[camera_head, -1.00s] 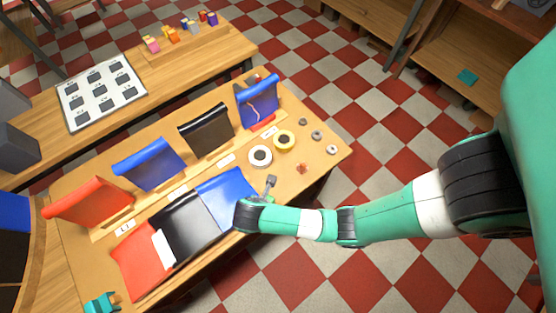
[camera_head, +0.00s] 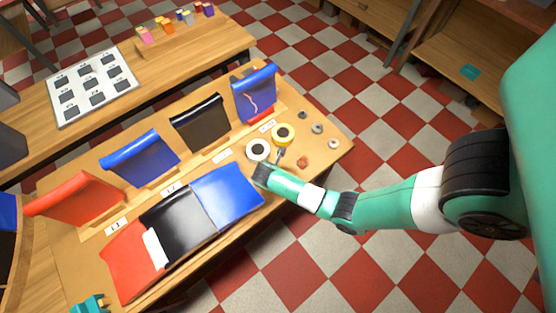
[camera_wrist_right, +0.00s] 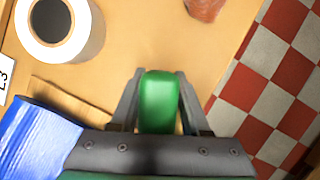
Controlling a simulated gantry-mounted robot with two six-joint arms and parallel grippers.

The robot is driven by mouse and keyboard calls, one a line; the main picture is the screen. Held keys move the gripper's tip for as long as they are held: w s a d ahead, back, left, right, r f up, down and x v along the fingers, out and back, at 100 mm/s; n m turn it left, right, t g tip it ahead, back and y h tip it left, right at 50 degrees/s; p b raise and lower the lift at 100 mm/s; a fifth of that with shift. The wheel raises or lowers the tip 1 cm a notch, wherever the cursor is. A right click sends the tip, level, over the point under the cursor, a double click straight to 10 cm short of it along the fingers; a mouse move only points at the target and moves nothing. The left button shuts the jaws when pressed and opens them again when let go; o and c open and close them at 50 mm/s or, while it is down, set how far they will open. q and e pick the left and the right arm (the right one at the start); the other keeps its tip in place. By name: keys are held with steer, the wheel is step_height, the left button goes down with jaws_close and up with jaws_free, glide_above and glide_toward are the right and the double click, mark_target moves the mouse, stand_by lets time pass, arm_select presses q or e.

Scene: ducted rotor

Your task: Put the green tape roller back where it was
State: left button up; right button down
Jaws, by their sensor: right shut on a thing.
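The green tape roller (camera_wrist_right: 158,100) shows as a rounded green block in the right wrist view. My right gripper (camera_wrist_right: 156,82) is shut on it, with one dark finger on each side. In the head view my right gripper (camera_head: 279,157) is over the right part of the table, close to the white tape roll (camera_head: 258,149) and the yellow tape roll (camera_head: 283,133). The roller cannot be made out there. In the right wrist view bare wood lies around the held roller.
Red, black and blue folders lie flat left of the gripper; the blue folder (camera_head: 227,190) is nearest. A reddish lump (camera_head: 303,162) and several small grey rings (camera_head: 317,128) lie on the right. A small teal object (camera_head: 90,304) is at the bottom left. The table's right edge is close.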

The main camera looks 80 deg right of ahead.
steer(key=shift+f, duration=0.1)
steer(key=shift+f, duration=0.15)
steer(key=shift+c, duration=1.9)
jaws_free()
steer(key=shift+a+r, duration=0.1)
steer(key=shift+r, duration=0.4)
steer(key=p+v, duration=0.3)
steer(key=v, duration=0.8)
steer(key=shift+r, duration=0.2)
steer(key=shift+w+a, duration=0.1)
